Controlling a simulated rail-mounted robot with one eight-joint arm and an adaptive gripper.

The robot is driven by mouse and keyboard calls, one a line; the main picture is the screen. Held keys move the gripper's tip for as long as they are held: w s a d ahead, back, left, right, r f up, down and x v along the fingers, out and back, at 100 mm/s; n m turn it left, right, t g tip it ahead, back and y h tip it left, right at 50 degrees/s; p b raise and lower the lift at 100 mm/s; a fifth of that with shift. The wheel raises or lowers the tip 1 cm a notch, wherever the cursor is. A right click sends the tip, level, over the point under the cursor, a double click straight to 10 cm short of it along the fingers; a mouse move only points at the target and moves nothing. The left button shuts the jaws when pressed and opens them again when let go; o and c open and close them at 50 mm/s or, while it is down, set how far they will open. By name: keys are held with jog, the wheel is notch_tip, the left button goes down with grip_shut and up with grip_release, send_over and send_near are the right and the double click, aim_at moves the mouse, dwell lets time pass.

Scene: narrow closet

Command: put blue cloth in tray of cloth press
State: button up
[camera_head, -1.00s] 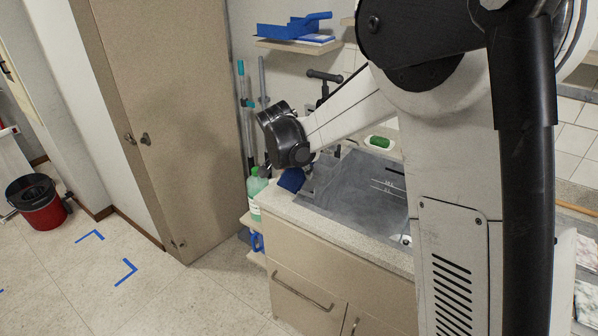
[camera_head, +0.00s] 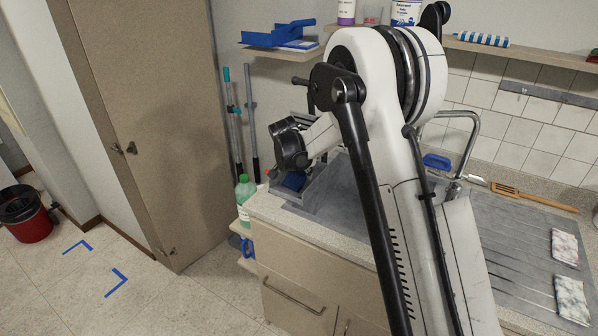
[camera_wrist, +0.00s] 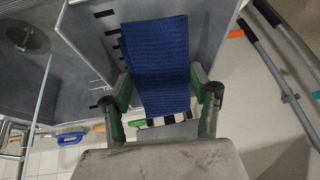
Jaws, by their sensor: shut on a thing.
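The blue cloth (camera_wrist: 155,60) is a ribbed strip between the two fingers of my gripper (camera_wrist: 162,100) in the wrist view. The fingers are shut on it. A grey walled fixture (camera_head: 321,188) at the left end of the counter, likely the cloth press, is beside and under the cloth. Its grey wall (camera_wrist: 216,28) also shows close to the cloth in the wrist view. I cannot tell whether the cloth touches it.
A green bottle (camera_head: 245,188) stands just left of the counter (camera_head: 262,206). Poles (camera_head: 250,125) lean in the corner by the closet door (camera_head: 150,110). A faucet (camera_head: 465,135) and two folded patterned cloths (camera_head: 565,246) are at right. The floor at left is mostly clear.

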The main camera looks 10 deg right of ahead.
jog(key=shift+w+d+f, duration=0.2)
jog(key=shift+w+f, duration=0.2)
jog(key=shift+f, duration=0.05)
jog(key=shift+f, duration=0.2)
jog(key=o, duration=1.2)
jog(key=shift+r, duration=0.15)
